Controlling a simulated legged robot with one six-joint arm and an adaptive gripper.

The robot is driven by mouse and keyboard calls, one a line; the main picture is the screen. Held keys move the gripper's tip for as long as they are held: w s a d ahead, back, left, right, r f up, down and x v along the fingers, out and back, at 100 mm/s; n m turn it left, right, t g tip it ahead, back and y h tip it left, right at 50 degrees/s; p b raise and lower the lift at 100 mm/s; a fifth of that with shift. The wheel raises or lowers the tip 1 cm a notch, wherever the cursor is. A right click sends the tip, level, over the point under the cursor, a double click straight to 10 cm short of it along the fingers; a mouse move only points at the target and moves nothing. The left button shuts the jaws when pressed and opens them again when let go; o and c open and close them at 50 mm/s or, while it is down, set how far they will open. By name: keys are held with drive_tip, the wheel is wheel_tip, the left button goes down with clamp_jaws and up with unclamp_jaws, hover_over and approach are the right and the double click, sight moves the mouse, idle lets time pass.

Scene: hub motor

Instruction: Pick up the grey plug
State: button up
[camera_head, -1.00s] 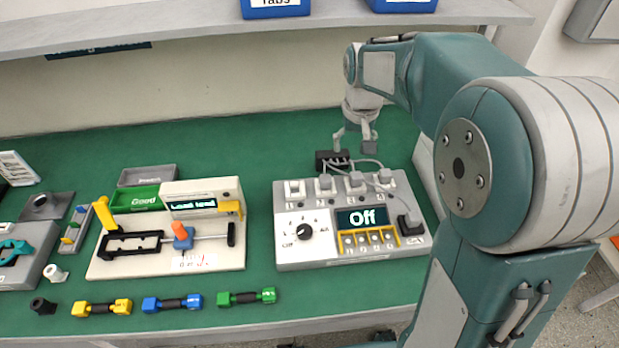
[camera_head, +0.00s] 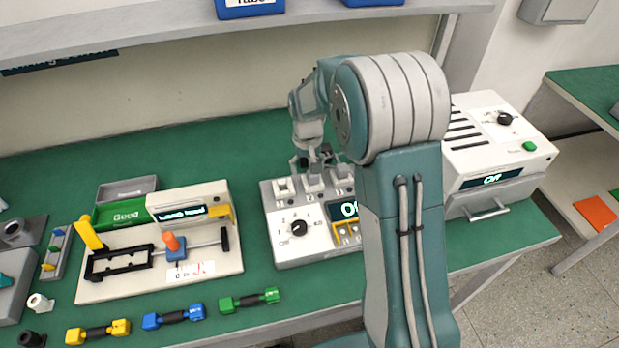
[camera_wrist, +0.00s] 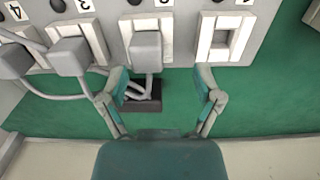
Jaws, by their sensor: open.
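Three grey plugs show in the wrist view: one (camera_wrist: 147,48) in the slot marked 2, one (camera_wrist: 70,57) in slot 3, and one (camera_wrist: 12,61) at the left edge. Each appears to have a grey cable, though the first one's is partly hidden. Slot 1 (camera_wrist: 218,40) is empty. My gripper (camera_wrist: 163,72) is open and empty. Its left finger is close to the slot 2 plug's lower left, and its right finger is below slot 1. In the head view, my gripper (camera_head: 312,163) is just behind the panel's (camera_head: 276,225) back row. My arm hides the panel's right part.
A black cable block (camera_wrist: 142,97) lies behind the panel, partly under my fingers. A white box (camera_head: 485,160) reading Off stands right of my arm. Left are a test fixture (camera_head: 120,290), a green Good tray (camera_head: 125,215) and yellow, blue and green dumbbell-shaped parts (camera_head: 172,317). A shelf (camera_head: 150,35) hangs above.

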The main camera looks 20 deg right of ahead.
drive_tip(key=f, duration=0.1)
drive_tip(key=d+f, duration=0.1)
drive_tip(key=shift+f, duration=0.35)
drive_tip(key=shift+d, duration=0.55)
drive_tip(key=shift+a, duration=0.3)
drive_tip(key=c, duration=0.9)
drive_tip(key=shift+a, duration=0.4)
clamp_jaws()
drive_tip(key=shift+d, duration=0.25)
drive_tip(key=shift+r, duration=0.5)
wheel_tip(320, 180, up, 3)
drive_tip(key=shift+f, duration=0.2)
drive_tip(key=s+d+r, duration=0.2)
drive_tip(key=s+r, duration=0.2)
drive_tip(key=s, duration=0.2)
drive_tip(key=s+d+r, duration=0.2)
drive_tip(key=s+r, duration=0.3)
drive_tip(key=s, duration=0.2)
drive_tip(key=shift+d+r, duration=0.2)
drive_tip(key=shift+d, duration=0.15)
